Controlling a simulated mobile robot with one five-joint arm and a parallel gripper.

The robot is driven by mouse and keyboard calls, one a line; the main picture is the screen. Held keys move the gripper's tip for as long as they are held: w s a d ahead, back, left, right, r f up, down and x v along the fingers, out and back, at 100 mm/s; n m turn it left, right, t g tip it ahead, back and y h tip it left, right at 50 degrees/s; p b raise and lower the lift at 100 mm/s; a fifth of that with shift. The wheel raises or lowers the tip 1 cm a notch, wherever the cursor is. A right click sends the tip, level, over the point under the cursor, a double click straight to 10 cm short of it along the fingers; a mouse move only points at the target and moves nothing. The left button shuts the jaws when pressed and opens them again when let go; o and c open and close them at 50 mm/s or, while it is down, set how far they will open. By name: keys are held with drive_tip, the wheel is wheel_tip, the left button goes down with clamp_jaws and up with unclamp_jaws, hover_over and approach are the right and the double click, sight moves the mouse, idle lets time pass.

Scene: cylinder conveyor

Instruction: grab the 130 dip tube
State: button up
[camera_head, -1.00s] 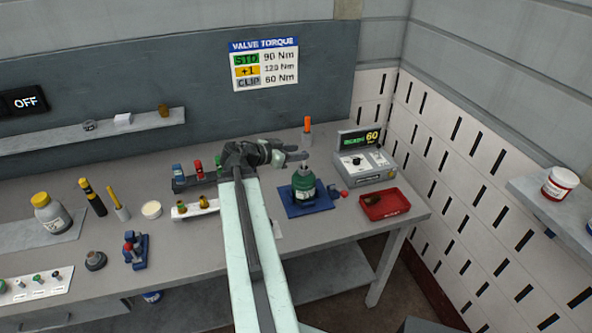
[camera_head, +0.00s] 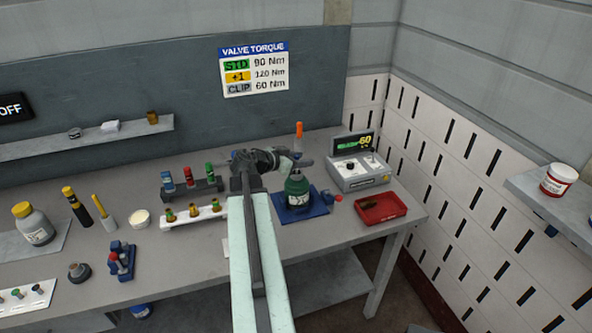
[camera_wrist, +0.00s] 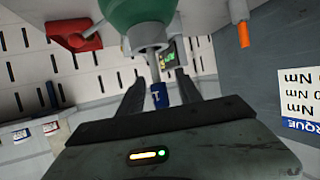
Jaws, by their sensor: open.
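A green cylinder (camera_head: 297,193) stands upright on a blue base on the bench. In the wrist view, which is upside down, the cylinder (camera_wrist: 140,18) shows at the top with its grey neck. A thin grey tube with a blue end (camera_wrist: 158,97) appears beyond the neck, between my fingers. It may be the dip tube, but I cannot read 130 on it. My gripper (camera_head: 302,161) is at the top of the cylinder in the head view. Its two fingers (camera_wrist: 160,88) are apart, one on each side of the blue end. I see no clear contact.
A torque box with a lit display (camera_head: 358,172) and a red tray (camera_head: 381,209) are to the right. An orange-handled tool (camera_head: 299,134) stands just behind. A dark rack (camera_head: 193,187) and a white valve holder (camera_head: 194,219) are to the left. The front bench strip is partly clear.

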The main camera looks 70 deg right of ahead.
drive_tip(key=shift+s+d+f, duration=0.15)
drive_tip(key=shift+d+f, duration=0.1)
drive_tip(key=shift+d, duration=0.15)
drive_tip(key=shift+a+r, duration=0.1)
clamp_jaws()
drive_tip(key=shift+r, duration=0.1)
